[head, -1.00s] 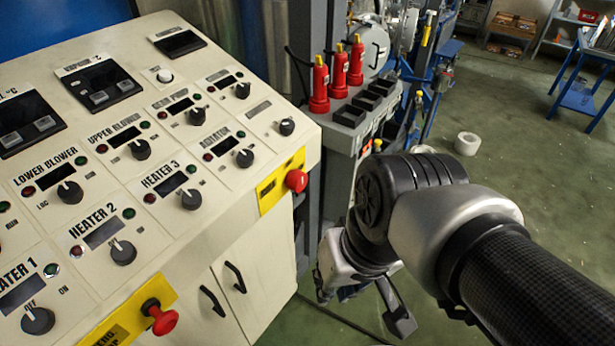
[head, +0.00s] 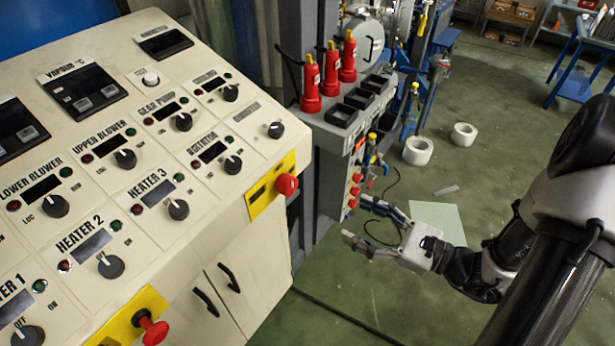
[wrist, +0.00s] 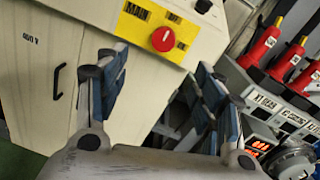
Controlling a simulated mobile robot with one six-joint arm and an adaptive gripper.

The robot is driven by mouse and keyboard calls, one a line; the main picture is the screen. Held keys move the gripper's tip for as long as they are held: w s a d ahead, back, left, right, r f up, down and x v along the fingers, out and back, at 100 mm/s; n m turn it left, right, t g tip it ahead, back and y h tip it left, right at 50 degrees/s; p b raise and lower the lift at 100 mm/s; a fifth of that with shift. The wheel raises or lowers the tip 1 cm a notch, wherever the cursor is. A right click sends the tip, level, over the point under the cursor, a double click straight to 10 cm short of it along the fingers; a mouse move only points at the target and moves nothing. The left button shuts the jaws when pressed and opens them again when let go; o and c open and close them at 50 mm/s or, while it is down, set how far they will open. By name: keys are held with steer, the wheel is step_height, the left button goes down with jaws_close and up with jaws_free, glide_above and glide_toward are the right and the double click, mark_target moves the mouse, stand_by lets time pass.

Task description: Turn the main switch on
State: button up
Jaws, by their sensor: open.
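The main switch is a round red knob on a yellow plate at the right end of the cream control cabinet. In the head view the red knob (head: 287,184) sticks out from the cabinet's side. In the wrist view the red knob (wrist: 163,39) faces me from the yellow plate (wrist: 150,32), with a light mark across it. My gripper (head: 356,220) is open and empty, to the right of the knob and lower in the head view, apart from it. In the wrist view its fingers (wrist: 160,85) spread below and either side of the knob.
Another red knob (head: 153,331) sits on a yellow plate at the cabinet's front. Cabinet doors with black handles (head: 228,277) lie below. White rolls (head: 418,151) lie on the open green floor.

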mark_target(293, 187)
steer(key=shift+t, duration=0.3)
steer(key=x, duration=0.5)
steer(key=b+x, duration=0.1)
steer(key=x, duration=0.5)
steer(key=b+x, duration=0.1)
steer(key=x, duration=0.5)
steer(key=shift+w+f, duration=0.25)
steer(key=shift+m, duration=0.3)
steer(key=c, duration=1.1)
